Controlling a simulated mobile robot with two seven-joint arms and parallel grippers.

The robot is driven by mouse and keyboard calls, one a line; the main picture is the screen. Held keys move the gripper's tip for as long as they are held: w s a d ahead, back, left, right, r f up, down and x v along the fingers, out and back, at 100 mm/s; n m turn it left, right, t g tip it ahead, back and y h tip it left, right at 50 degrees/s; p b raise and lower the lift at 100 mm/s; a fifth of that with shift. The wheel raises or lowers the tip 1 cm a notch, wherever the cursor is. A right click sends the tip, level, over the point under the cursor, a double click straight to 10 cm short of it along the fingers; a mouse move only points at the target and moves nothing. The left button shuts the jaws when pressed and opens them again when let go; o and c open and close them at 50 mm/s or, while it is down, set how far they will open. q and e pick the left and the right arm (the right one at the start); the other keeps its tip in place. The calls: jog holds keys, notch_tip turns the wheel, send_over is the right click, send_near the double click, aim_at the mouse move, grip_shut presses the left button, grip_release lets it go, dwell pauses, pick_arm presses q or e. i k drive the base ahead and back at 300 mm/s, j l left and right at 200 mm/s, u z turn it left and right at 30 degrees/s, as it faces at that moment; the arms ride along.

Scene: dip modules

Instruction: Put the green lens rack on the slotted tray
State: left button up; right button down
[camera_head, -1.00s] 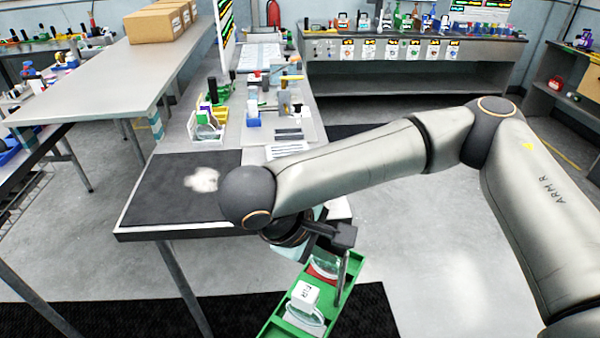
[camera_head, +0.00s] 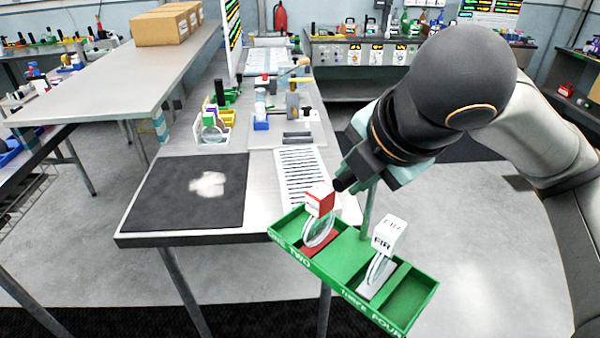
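The green lens rack (camera_head: 335,262) hangs in the air in front of the table's right front corner, tilted down to the right. Its compartments are labelled ONE to FOUR. A red-capped lens (camera_head: 319,222) stands in TWO, and a white-capped lens marked FIR (camera_head: 384,250) stands in THREE. The end compartments look empty. My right gripper (camera_head: 360,186) is at the top of the rack's upright green post and appears shut on it; the fingertips are partly hidden. A white tray with dark slots (camera_head: 298,176), seemingly the slotted tray, lies on the table behind the rack. My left gripper is not in view.
A black mat (camera_head: 160,190) with a pale patch lies left of the slotted tray. Behind are a white lens holder (camera_head: 213,128) and a board with bottles and tools (camera_head: 290,128). Open floor lies right of the table.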

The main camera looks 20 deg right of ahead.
aim_at(302, 174)
jog(key=i+j, duration=0.1)
jog(key=i, duration=0.35)
jog(key=i+j, duration=0.15)
jog(key=i, duration=0.3)
